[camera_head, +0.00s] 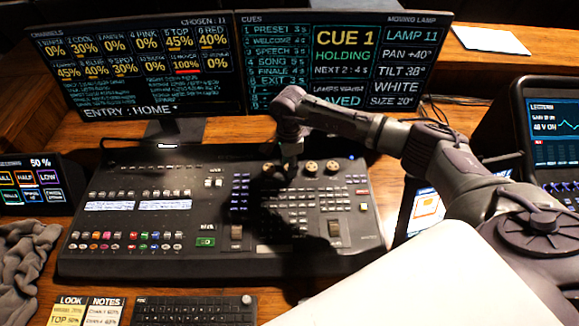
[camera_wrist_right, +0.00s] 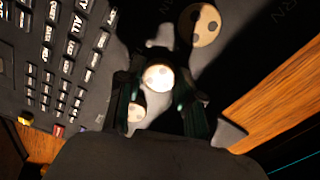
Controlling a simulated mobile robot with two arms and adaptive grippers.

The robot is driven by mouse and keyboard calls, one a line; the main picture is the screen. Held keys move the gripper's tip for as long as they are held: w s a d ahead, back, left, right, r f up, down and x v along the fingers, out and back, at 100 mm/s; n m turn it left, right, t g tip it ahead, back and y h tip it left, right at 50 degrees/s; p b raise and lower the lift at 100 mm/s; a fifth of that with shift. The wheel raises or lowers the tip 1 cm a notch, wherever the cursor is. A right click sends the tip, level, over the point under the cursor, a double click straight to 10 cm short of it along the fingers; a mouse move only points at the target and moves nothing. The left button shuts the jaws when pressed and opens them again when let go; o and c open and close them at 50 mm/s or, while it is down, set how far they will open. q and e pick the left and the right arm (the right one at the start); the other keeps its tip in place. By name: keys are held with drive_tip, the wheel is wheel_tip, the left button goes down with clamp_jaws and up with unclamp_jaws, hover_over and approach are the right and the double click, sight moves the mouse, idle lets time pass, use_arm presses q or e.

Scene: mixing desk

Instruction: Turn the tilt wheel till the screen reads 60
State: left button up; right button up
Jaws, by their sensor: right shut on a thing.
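The right-hand screen (camera_head: 350,60) has a moving lamp panel that reads TILT 38°, below PAN +40°. A row of round pale-topped wheels sits at the top right of the mixing desk (camera_head: 225,205). My right gripper (camera_head: 289,168) points down into this row and is shut on one wheel. In the right wrist view, a pale wheel top (camera_wrist_right: 158,78) shows between the fingers of my right gripper (camera_wrist_right: 160,95). Other wheels show on either side, one above right (camera_wrist_right: 205,25) and one below left. I cannot read the held wheel's label. My left gripper is not in view.
Two more wheels (camera_head: 311,167) stand just right of my gripper, with little room between. Faders and many keys cover the desk. A keyboard (camera_head: 195,310) lies in front, a grey cloth (camera_head: 25,255) at left, and another console (camera_head: 550,130) at right.

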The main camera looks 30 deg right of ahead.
drive_tip(key=m+b, duration=0.2)
drive_tip(key=m, duration=0.2)
drive_tip(key=shift+f+m, duration=0.1)
drive_tip(key=shift+m, duration=0.2)
drive_tip(key=shift+m+b, duration=0.75)
drive_tip(key=shift+m, duration=1.15)
drive_tip(key=o, duration=1.2)
drive_tip(key=shift+c, duration=0.2)
drive_tip(key=shift+r, duration=0.3)
wheel_tip(320, 180, up, 12)
drive_tip(key=shift+f, duration=0.15)
